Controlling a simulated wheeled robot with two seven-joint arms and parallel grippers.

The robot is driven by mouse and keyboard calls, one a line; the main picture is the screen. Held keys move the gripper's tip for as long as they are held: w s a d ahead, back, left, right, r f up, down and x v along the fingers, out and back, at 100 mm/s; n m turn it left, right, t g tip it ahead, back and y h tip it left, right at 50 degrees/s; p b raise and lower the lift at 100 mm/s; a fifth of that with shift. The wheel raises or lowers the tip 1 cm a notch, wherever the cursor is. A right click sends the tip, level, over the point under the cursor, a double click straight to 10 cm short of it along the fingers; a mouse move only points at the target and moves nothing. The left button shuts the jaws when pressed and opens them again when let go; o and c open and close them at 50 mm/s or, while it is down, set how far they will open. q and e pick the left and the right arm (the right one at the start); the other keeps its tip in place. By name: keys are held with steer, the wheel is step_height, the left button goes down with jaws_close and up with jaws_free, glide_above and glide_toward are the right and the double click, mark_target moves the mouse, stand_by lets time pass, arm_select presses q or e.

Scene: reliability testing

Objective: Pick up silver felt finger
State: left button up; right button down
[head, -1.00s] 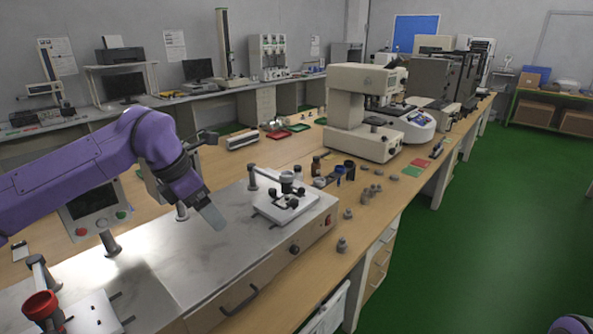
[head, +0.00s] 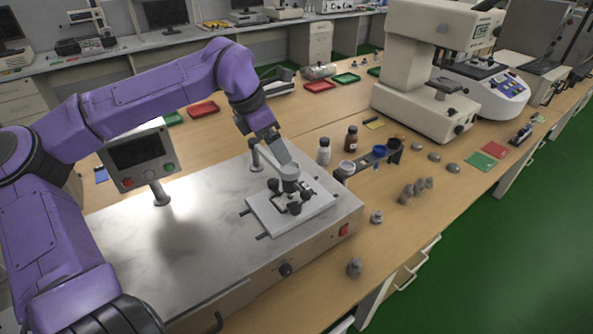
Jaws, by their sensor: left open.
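My left gripper (head: 279,151) reaches down over the steel-topped tester (head: 190,245). Its fingertips are close to the top of a grey cylindrical piece (head: 289,172) on the tester's dark holder; whether they touch it I cannot tell. The gap between the fingers is hard to see from here. The holder sits on a white plate (head: 312,212). Small silver-grey finger-like pieces stand on the wooden table: one at the front (head: 355,268), one behind it (head: 376,217), and a cluster (head: 408,194) farther right. Which is the felt finger I cannot tell. My right gripper is out of view.
A control panel (head: 140,158) stands on the tester at the left. Behind the plate are a white bottle (head: 323,151), a brown bottle (head: 351,139) and a dark rack with cups (head: 372,162). Red and green cards (head: 480,157) lie at the right. A large cream instrument (head: 420,75) stands behind.

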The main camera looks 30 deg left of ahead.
mark_target(291, 171)
arm_select(q)
steer(key=p+x, duration=0.1)
steer(key=x, duration=0.6)
steer(key=shift+s+d+f+p, duration=0.1)
steer(key=shift+d+f+p, duration=0.15)
steer(key=shift+p, duration=0.15)
steer(key=shift+f, duration=0.1)
steer(key=c, duration=1.2)
steer(key=shift+o, duration=0.2)
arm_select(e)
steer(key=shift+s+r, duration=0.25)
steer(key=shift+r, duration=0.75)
